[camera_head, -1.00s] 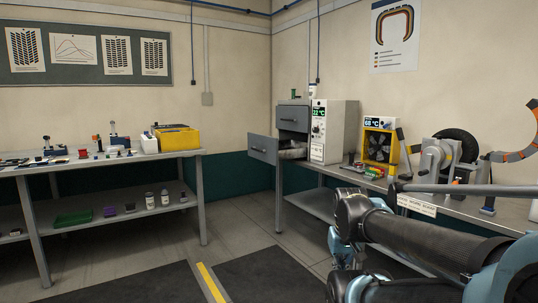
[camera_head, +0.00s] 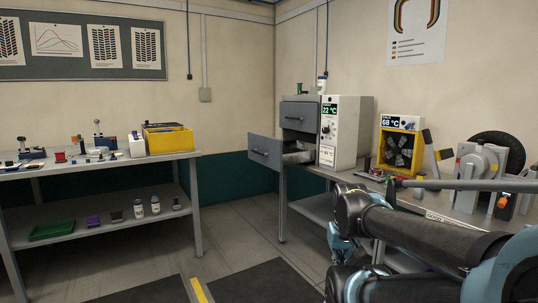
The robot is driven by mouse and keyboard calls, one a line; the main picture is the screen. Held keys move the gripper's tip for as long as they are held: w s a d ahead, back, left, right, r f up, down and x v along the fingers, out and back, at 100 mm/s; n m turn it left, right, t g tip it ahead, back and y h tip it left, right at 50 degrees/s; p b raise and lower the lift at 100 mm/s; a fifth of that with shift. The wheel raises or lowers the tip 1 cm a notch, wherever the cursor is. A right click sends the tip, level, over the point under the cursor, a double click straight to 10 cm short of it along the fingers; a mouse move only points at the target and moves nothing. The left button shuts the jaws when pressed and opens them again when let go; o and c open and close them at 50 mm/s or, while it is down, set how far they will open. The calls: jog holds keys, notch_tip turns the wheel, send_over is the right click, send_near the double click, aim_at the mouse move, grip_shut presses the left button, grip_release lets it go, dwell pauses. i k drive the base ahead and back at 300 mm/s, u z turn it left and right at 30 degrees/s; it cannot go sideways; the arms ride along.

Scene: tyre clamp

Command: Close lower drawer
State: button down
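The grey cabinet with two drawers stands on the right-hand workbench near the room's corner. Its lower drawer (camera_head: 266,151) is pulled out towards the left, with its tray showing behind the front panel. Its upper drawer (camera_head: 300,116) looks shut. A white unit with a green 22 °C display (camera_head: 338,130) is joined to the cabinet's right side. My arm reaches in from the lower right, well short of the drawer and to its right. My gripper cannot be made out; the arm's folded dark and blue links fill that area.
The right workbench (camera_head: 432,203) also holds a yellow-framed fan unit (camera_head: 399,150) and a clamp with a tyre (camera_head: 497,150). A left table (camera_head: 100,163) carries small items and a yellow bin (camera_head: 168,139). Open floor (camera_head: 240,235) lies between the benches.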

aim_at(273, 153)
jog(key=z, duration=0.05)
jog(key=i, duration=0.85)
